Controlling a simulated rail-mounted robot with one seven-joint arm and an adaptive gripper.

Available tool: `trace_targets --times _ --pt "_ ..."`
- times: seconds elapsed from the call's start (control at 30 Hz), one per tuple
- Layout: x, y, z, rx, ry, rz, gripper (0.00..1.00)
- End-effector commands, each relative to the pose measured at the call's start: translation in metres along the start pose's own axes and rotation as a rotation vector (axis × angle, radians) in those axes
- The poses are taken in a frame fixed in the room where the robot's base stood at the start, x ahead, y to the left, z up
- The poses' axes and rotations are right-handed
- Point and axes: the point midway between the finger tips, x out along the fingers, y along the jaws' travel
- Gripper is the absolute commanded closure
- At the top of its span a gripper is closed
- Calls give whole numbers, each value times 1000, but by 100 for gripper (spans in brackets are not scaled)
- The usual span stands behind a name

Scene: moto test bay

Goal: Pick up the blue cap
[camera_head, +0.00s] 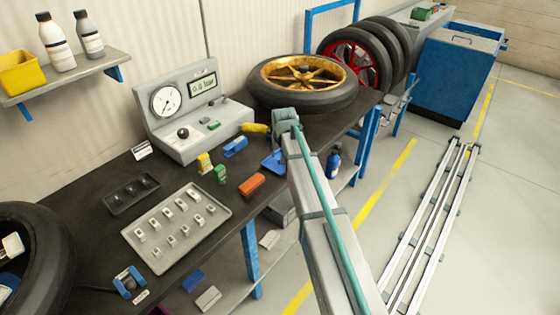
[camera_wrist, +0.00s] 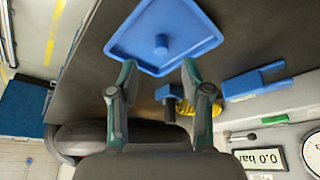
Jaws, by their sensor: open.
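A small round blue piece, which looks like the blue cap (camera_wrist: 161,44), stands in a shallow blue tray (camera_wrist: 205,42) in the wrist view. The tray also shows in the head view (camera_head: 268,162), partly covered by my arm, on the dark bench; I cannot make out the cap there. My gripper (camera_wrist: 157,76) is open and empty in the wrist view. Its two fingertips are spread at the tray's near edge, with the cap beyond them and roughly between them. In the head view my gripper cannot be made out.
A blue tool (camera_head: 235,147), a yellow coiled piece (camera_wrist: 206,115) and an orange block (camera_head: 251,185) lie near the tray. A gauge box (camera_head: 190,140) stands behind. A gold-rimmed wheel (camera_head: 340,97) lies at the bench's far end. A grey parts tray (camera_head: 155,258) is at front left.

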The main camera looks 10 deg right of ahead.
Motion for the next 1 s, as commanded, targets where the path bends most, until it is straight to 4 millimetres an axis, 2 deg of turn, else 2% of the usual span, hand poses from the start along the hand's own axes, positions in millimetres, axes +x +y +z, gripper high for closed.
trace_targets --times 0.17,0.43,0.7,0.77,0.93,1.0 --pt "12 -1 -1 0 -1 0 52" --pt "45 -2 -1 0 0 0 52" --pt "50 -2 0 0 0 0 52" --pt "50 -2 0 0 1 0 60" --pt "50 -2 0 0 1 0 88" --pt "50 -2 0 0 1 0 92"
